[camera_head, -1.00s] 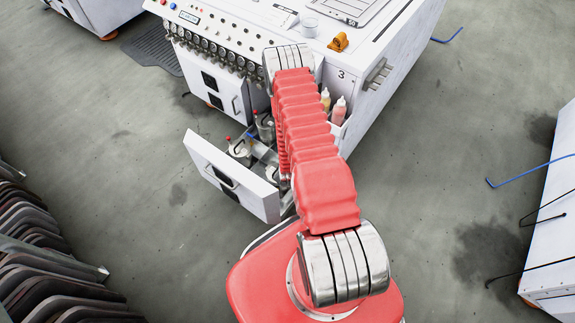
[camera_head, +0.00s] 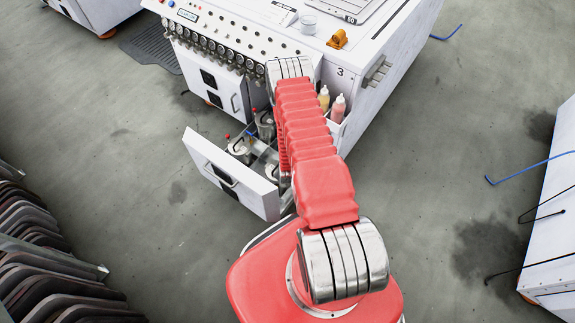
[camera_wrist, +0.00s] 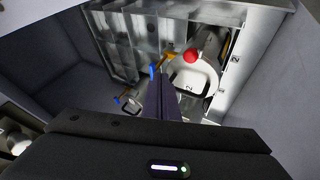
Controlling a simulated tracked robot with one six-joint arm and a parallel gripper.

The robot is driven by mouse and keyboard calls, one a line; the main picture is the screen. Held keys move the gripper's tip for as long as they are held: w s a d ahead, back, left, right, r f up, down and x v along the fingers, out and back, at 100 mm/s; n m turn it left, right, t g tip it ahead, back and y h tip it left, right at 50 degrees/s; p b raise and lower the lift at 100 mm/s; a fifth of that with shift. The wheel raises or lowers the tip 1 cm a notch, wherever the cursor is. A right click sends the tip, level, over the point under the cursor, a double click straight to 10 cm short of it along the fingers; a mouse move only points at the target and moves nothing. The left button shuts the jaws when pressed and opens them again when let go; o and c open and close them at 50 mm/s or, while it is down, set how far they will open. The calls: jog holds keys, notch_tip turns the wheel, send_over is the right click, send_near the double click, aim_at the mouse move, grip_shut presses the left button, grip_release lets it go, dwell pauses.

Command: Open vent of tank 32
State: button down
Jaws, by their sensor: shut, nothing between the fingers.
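In the wrist view, a pale tank (camera_wrist: 208,76) marked 2 sits in the metal-partitioned drawer, with a red knob (camera_wrist: 190,56) on top. An orange lever (camera_wrist: 166,58) with a blue tip (camera_wrist: 152,71) is left of the knob. My gripper (camera_wrist: 161,84) is shut and empty, its fingertips just beside the blue tip in the picture; I cannot tell whether they touch. In the head view the open drawer (camera_head: 232,172) holds metal tanks (camera_head: 264,124) with red knobs. My arm covers its right part and hides my gripper.
The white machine (camera_head: 355,120) marked 3 rises behind the drawer, with gauges along its front edge. Bottles (camera_head: 337,108) stand in a side holder. A second blue tip (camera_wrist: 116,100) is at left in the wrist view. Drawer walls close in on both sides.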

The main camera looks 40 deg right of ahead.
jog(key=shift+x, duration=2.6)
jog(key=shift+a, duration=0.4)
jog(key=shift+d, duration=0.4)
jog(key=shift+s+d+n+t+y, duration=0.15)
jog(key=shift+d+n+t+y, duration=0.15)
jog(key=shift+n+y, duration=0.5)
